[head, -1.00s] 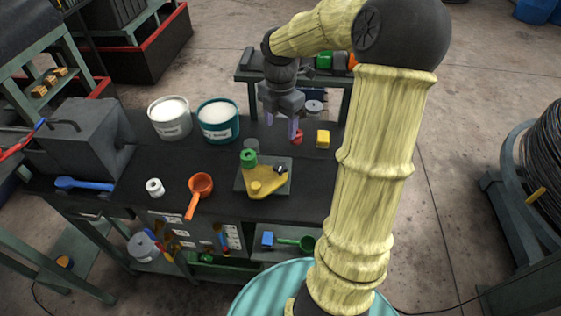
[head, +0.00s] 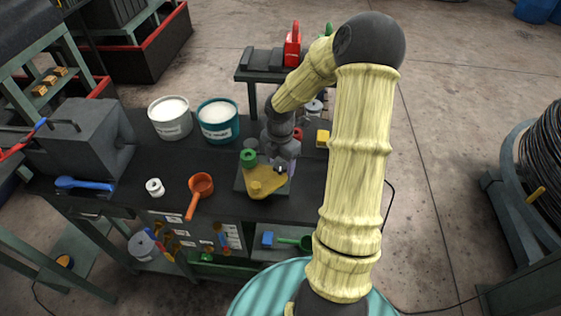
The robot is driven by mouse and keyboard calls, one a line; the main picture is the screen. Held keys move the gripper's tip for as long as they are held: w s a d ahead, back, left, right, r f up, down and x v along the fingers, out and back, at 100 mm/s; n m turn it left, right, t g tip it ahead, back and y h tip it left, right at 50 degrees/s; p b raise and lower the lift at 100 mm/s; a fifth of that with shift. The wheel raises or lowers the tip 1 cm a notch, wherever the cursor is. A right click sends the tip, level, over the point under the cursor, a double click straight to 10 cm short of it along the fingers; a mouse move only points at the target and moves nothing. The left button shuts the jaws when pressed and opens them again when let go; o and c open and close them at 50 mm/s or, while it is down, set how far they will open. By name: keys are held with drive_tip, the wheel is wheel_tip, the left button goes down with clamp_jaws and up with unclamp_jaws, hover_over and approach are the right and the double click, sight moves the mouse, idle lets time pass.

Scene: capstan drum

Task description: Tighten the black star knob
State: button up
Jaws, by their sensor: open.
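The black star knob (head: 279,168) sits at the back right corner of a yellow plate (head: 264,182), which lies on a grey base (head: 243,182) on the dark workbench. A green knob (head: 248,158) stands at the back left of the plate, and a yellow knob (head: 256,187) is at its front. My gripper (head: 285,172) is open, pointing down close at the star knob's right and back side. Its fingers are largely hidden, and I cannot tell whether they touch the knob.
An orange scoop (head: 201,186), a white roll (head: 155,187) and a blue tool (head: 83,184) lie to the left. Two tubs, one white (head: 170,118) and one teal (head: 218,121), stand behind. A yellow block (head: 322,139) lies right of my gripper.

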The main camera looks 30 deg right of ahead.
drive_tip(key=c, duration=1)
